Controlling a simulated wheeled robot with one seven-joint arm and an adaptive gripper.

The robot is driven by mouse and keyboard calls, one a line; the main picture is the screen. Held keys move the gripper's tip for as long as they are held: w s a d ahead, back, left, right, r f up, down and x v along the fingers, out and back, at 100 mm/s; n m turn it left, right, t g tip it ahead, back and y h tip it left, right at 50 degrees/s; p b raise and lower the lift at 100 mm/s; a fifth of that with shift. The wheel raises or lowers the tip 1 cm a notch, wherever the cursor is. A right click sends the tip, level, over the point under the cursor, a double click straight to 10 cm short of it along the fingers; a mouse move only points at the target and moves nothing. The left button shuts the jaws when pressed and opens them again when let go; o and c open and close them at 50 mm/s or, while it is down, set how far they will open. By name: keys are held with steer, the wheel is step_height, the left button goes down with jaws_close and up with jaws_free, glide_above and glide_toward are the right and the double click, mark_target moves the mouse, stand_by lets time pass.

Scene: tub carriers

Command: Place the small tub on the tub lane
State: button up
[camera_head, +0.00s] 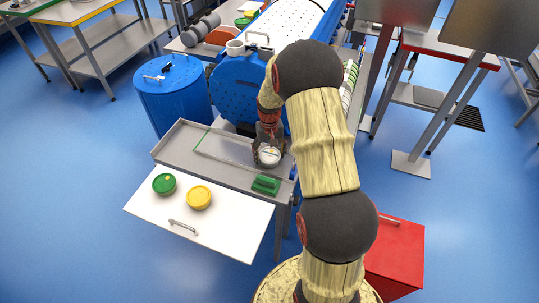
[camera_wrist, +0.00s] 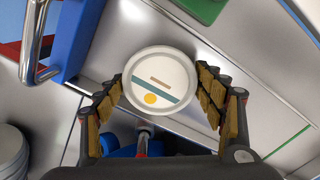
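The small tub (camera_wrist: 160,80) is round and white, with a teal stripe, a short tan bar and a yellow dot on its top. It also shows in the head view (camera_head: 268,155), near the right end of the grey tray-like top. My gripper (camera_head: 268,148) points down over it. In the wrist view, the fingers of my gripper (camera_wrist: 160,85) are at its left and right sides and appear to touch its rim. Whether its base touches the surface is hidden. A green-edged strip (camera_head: 222,147), seemingly the tub lane, lies just left of it.
A green tub (camera_head: 164,184) and a yellow tub (camera_head: 199,197) stand on a white panel (camera_head: 235,223) in front. A green block (camera_head: 266,185) lies close to the small tub. A blue drum (camera_head: 173,95) stands behind left; a red cabinet (camera_head: 405,245) stands right. The strip looks clear.

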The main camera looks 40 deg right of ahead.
mark_target(270, 154)
steer(key=o, duration=0.3)
steer(key=s+a+r+n+t+p, duration=0.1)
steer(key=a+r+p, duration=0.15)
steer(key=r, duration=0.75)
steer(key=a+r+p, duration=0.1)
steer(key=a+r, duration=0.2)
steer(key=r, duration=0.7)
steer(key=s+a+r+n+t, duration=0.3)
steer(key=s+a+r, duration=1)
steer(key=a+r, duration=0.15)
steer(key=shift+n+t, duration=0.6)
steer(key=shift+t, duration=0.2)
steer(key=s+a, duration=0.2)
steer(key=s, duration=0.1)
steer(key=s+a, duration=0.2)
steer(key=s, duration=0.1)
steer(key=s+a, duration=0.1)
steer(key=s, duration=0.2)
steer(key=shift+s+a, duration=0.4)
steer(key=shift+d, duration=0.1)
